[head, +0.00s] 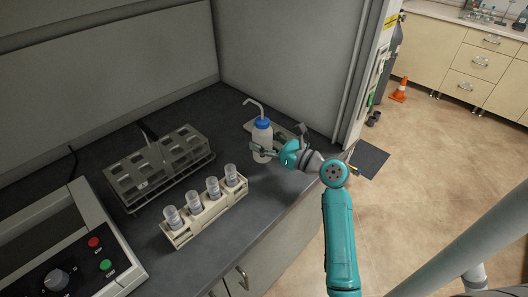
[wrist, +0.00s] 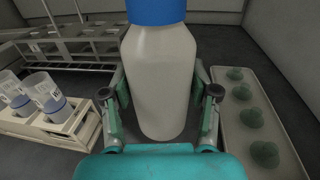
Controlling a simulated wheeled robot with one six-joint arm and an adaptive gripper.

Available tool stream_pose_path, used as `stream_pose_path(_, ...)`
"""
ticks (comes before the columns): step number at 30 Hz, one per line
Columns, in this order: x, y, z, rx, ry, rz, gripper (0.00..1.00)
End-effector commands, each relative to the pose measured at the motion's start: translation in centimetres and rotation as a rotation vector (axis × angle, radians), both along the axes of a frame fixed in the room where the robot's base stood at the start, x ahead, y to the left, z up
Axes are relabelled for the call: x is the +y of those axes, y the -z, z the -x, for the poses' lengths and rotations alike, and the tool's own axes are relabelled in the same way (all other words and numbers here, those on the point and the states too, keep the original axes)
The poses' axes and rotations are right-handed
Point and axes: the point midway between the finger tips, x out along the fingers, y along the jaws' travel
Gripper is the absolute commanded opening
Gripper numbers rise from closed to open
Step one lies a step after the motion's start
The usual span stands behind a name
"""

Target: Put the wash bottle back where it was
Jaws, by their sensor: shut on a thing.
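The wash bottle (head: 262,143) is white with a blue cap and a bent pale spout. It stands upright at the right part of the dark bench in the head view. In the wrist view the bottle (wrist: 162,80) fills the middle, its top cut off by the frame edge. My gripper (head: 264,152) reaches it from the right, low on its body. In the wrist view the fingers (wrist: 163,97) are on either side of the bottle, shut on it. I cannot tell whether its base rests on the bench or is slightly above it.
A beige rack (head: 205,215) with several sample cups stands to the left front. A grey rack (head: 158,168) stands farther left, beside a control box (head: 75,250). The bench behind the bottle is bare.

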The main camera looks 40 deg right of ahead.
Motion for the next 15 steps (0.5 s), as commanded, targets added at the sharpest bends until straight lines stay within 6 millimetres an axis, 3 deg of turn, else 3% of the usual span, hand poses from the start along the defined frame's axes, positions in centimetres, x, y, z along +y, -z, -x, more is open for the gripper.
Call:
stream_pose_path(10, 0.0, 3.7, 0.0, 0.001, 0.000, -0.001, 0.47)
stream_pose_path(15, 0.0, 4.4, 0.0, -0.002, 0.001, 0.002, 0.47)
